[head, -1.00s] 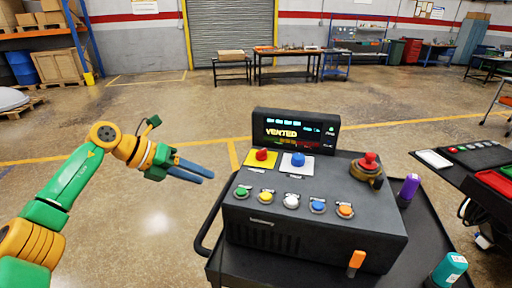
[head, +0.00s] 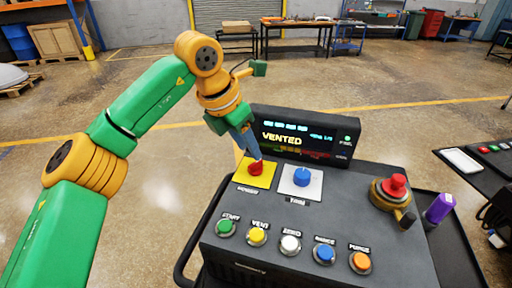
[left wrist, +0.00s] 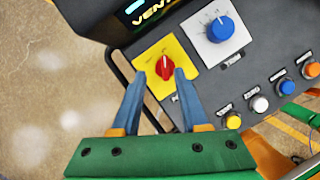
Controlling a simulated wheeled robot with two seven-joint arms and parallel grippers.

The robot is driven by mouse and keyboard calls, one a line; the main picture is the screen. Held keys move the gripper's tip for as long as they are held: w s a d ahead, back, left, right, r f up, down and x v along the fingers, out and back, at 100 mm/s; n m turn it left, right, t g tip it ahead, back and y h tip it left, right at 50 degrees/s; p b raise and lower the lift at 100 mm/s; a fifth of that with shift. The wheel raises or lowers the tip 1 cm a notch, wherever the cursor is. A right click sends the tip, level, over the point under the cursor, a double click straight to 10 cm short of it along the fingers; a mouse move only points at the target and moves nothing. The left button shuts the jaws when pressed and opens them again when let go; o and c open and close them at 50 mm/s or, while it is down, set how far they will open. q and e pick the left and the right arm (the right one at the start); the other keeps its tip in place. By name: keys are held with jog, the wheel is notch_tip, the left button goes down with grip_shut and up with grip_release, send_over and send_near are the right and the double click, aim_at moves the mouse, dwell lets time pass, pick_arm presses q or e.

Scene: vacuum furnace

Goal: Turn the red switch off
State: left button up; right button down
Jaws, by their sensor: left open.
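The red switch (head: 256,168) is a rotary knob on a yellow square plate (head: 263,181) at the left of the grey control box (head: 330,215). It also shows in the left wrist view (left wrist: 165,67), with a pale pointer line on it. My left gripper (head: 252,156) points down at the switch from above. In the left wrist view its two blue fingers (left wrist: 159,75) are open, with the switch just beyond and between their tips. I cannot tell whether they touch it. My right gripper is not in view.
A blue knob (head: 302,176) on a white plate sits right of the switch. The display (head: 300,137) reading "VENTED" stands behind. Several coloured buttons line the front, and a red mushroom button (head: 395,185) is at right. A purple bottle (head: 439,208) stands beside the box.

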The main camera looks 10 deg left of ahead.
aim_at(254, 164)
pick_arm(q)
jog(key=f, duration=0.1)
jog(key=s+f+p, duration=0.1)
jog(key=f, duration=0.1)
jog(key=shift+s+d, duration=0.15)
jog(key=shift+d, duration=0.2)
jog(key=shift+w+d+f, duration=0.1)
jog(key=shift+w+f, duration=0.45)
jog(key=shift+w, duration=0.25)
jog(key=shift+c, duration=1.3)
jog(key=shift+s+r, duration=0.1)
grip_shut()
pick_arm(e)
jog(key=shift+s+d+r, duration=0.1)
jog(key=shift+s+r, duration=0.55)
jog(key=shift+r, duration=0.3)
